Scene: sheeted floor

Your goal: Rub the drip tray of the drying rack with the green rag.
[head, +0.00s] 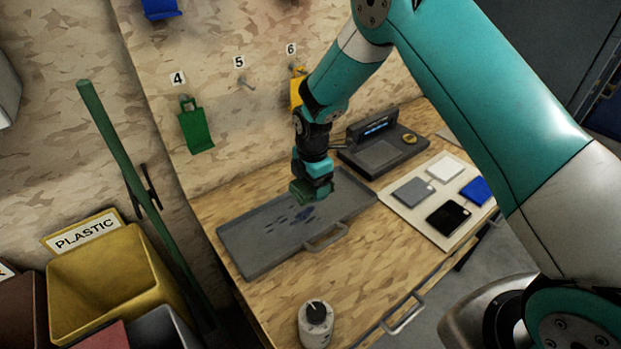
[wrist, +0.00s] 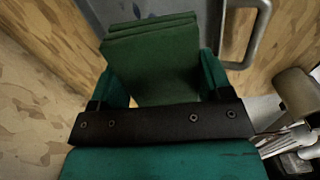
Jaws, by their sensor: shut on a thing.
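A dark grey drip tray (head: 250,252) lies flat on the wooden bench, with several dark blue smears (head: 290,219) near its middle. A handle (head: 325,238) shows on its front side. My gripper (head: 312,183) is over the right part of the tray, near the back. It is shut on the green rag (wrist: 155,60), which looks like a folded block between the fingers. The rag also shows below the fingers in the head view (head: 309,196). Whether it touches the tray is unclear. In the wrist view the tray (wrist: 202,12) lies beyond the rag, partly hidden by it.
A dark scale-like device (head: 378,155) stands right of the tray. Beside it is a pale board (head: 408,208) with coloured squares. A white round container (head: 316,325) stands at the bench's front. A green item (head: 196,128) hangs under number 4. A yellow PLASTIC bin (head: 110,285) is at left.

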